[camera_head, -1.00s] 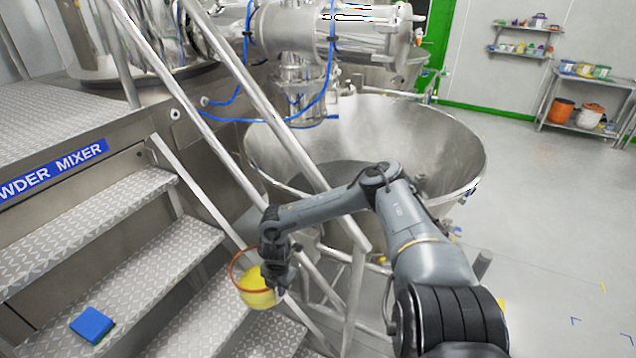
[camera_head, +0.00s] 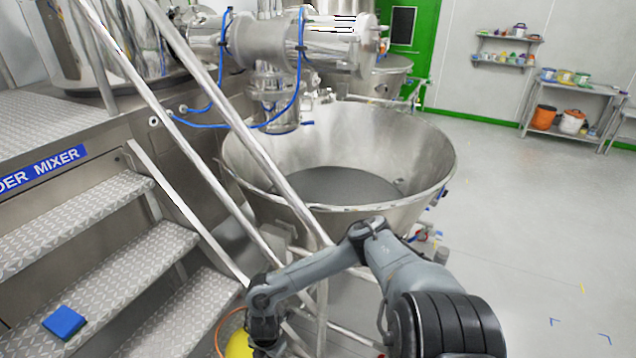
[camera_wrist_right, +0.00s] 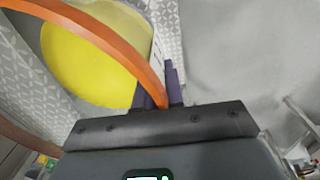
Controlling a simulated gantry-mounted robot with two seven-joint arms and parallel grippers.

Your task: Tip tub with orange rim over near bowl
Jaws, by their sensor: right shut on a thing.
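The tub with the orange rim (camera_head: 222,330) is at the bottom edge of the head view, partly cut off, with yellow (camera_head: 238,346) showing within the rim. In the right wrist view its orange rim (camera_wrist_right: 108,36) arcs across the upper left, beside a broad yellow area (camera_wrist_right: 85,65). My right gripper (camera_wrist_right: 165,88) is shut on the rim; it is low in the head view (camera_head: 264,340). The near bowl (camera_head: 420,165), a large steel cone with grey material inside, stands beyond and right of the tub. My left gripper is not in view.
Steel stairs (camera_head: 90,215) with a blue block (camera_head: 64,322) are on the left. A slanted handrail (camera_head: 235,120) crosses between the stairs and the near bowl. Another steel bowl (camera_head: 388,72) stands behind. The floor (camera_head: 520,230) at right is clear.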

